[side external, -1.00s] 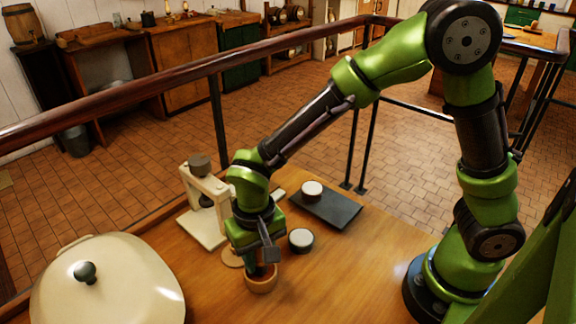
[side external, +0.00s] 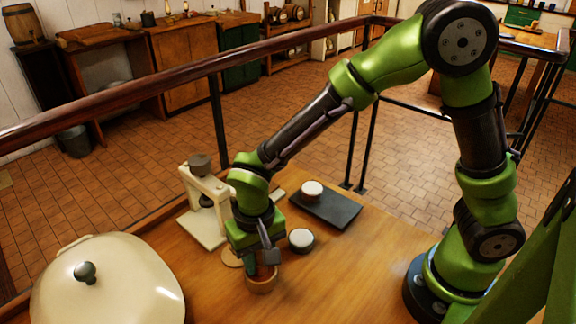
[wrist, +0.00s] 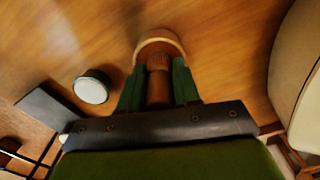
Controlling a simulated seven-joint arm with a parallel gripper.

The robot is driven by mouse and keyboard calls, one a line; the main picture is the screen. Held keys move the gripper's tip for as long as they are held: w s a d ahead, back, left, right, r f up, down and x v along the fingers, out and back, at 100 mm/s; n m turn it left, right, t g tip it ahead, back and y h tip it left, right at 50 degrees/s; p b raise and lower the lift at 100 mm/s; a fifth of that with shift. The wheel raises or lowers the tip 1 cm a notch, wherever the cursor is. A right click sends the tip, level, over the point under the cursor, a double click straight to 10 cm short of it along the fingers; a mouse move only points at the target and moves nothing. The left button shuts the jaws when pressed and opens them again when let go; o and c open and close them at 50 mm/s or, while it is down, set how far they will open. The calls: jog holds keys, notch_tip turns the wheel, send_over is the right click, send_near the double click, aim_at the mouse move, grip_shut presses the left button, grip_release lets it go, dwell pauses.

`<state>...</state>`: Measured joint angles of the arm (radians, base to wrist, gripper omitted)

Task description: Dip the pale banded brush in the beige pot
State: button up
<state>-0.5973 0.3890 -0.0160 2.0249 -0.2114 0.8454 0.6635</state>
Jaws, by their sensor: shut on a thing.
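My gripper (side external: 259,268) points down over a small tan pot (side external: 262,287) on the wooden table. In the wrist view its green fingers (wrist: 158,88) are shut on a brush (wrist: 158,65), which shows brown with a ribbed band. The brush's lower end is at the pot, whose pale rim shows in the wrist view (wrist: 158,35). The fingertips sit close above the pot's rim. The bristles are hidden, so I cannot tell how deep they reach.
A dark round container with a white top (side external: 301,240) stands right of the gripper. Another white-topped one (side external: 312,189) sits on a dark slab (side external: 335,211). A cream press stand (side external: 203,230) is behind left. A large cream lidded pot (side external: 110,285) fills the front left.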

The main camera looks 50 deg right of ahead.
jog(key=shift+f, duration=0.1)
dwell(0.3)
jog(key=shift+r, duration=3.6)
